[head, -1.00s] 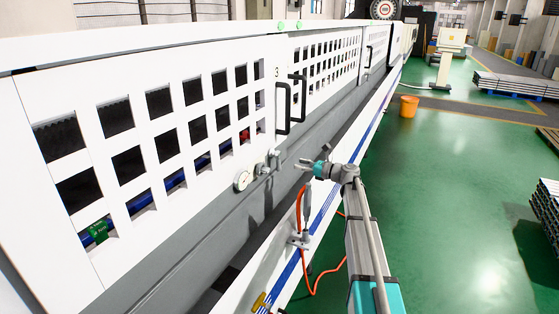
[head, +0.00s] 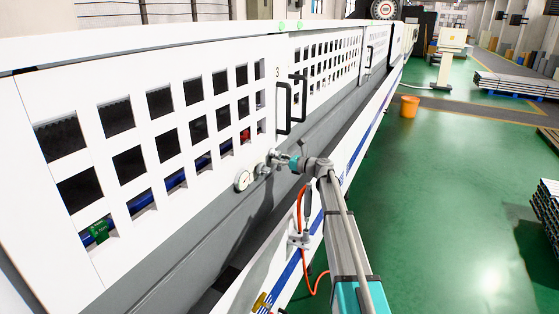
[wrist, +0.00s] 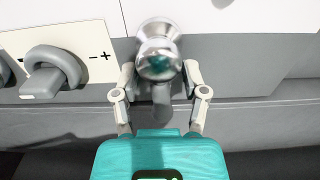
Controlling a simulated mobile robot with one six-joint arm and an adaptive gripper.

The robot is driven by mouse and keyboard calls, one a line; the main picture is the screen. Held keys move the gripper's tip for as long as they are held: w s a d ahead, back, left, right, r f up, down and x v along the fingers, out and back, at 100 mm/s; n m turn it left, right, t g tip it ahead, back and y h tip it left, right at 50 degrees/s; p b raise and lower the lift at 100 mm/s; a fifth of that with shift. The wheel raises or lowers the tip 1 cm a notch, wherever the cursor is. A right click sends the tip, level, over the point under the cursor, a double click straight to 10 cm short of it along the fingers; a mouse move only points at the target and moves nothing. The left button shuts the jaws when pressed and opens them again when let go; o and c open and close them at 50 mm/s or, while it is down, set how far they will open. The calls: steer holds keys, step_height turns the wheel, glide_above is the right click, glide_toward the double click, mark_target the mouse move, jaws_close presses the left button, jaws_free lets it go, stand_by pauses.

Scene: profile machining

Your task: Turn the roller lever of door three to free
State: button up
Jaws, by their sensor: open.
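Door three is the white panel marked 3 (head: 276,73), with square windows. Below it, in the wrist view, a shiny rounded metal lever head (wrist: 158,52) sticks out, with a grey part hanging below it; this looks like the roller lever. My gripper (wrist: 159,72) is open, with one finger on each side of the metal head. I cannot tell whether the fingers touch it. In the head view my gripper (head: 278,160) is up against the machine front, and it partly hides the lever there. The lever's markings do not show.
Left of the lever, a grey turning handle (wrist: 55,70) sits on a pale plate with minus and plus signs. Black door handles (head: 284,108) stand out above my gripper. The green floor (head: 450,200) on the right is open.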

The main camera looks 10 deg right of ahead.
jaws_close()
steer(key=shift+a, duration=0.1)
stand_by(0.4)
